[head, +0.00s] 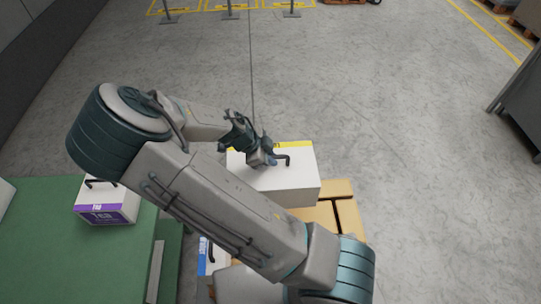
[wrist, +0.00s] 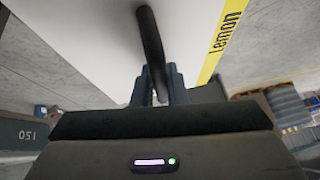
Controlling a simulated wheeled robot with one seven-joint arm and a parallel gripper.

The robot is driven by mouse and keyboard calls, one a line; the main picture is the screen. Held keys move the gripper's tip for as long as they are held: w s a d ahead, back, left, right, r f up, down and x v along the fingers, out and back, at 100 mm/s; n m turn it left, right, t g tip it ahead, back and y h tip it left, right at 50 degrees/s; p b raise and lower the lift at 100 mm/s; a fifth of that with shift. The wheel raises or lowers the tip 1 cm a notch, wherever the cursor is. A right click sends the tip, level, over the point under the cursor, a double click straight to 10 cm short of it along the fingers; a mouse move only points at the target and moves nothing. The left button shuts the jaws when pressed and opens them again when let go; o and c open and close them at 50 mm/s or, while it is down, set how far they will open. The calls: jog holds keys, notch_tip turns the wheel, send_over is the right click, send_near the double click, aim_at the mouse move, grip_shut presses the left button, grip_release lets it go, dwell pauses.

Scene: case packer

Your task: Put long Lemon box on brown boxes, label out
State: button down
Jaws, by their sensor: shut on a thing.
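The long Lemon box (head: 285,181) is white with a yellow label strip along its far top edge. In the head view it is over the brown boxes (head: 347,214); I cannot tell whether it rests on them or hangs just above. My gripper (head: 270,160) is shut on the box's dark handle. In the wrist view my gripper (wrist: 160,88) has the handle between its fingers, and the yellow strip reading "Lemon" is on the white box (wrist: 85,40). The yellow label faces away from my body. My arm hides part of the brown boxes.
A white Tea box (head: 108,205) with a purple label stands on the green table (head: 60,260) at left. A white box with a blue label (head: 203,258) is partly hidden behind my arm. A grey structure (head: 520,100) stands at right.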

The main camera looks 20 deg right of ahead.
aim_at(252, 171)
jog(key=shift+a+f+b, duration=0.1)
jog(key=shift+f+b, duration=4.3)
jog(key=shift+f, duration=1.95)
jog(key=shift+f+b, duration=0.3)
jog(key=shift+f, duration=0.1)
jog(key=c, duration=1.4)
grip_release()
jog(key=shift+o, duration=0.2)
jog(key=shift+a, duration=0.1)
jog(key=v, duration=1.3)
jog(key=shift+s+a+r, duration=0.1)
jog(key=shift+a+r, duration=0.1)
jog(key=shift+r, duration=0.15)
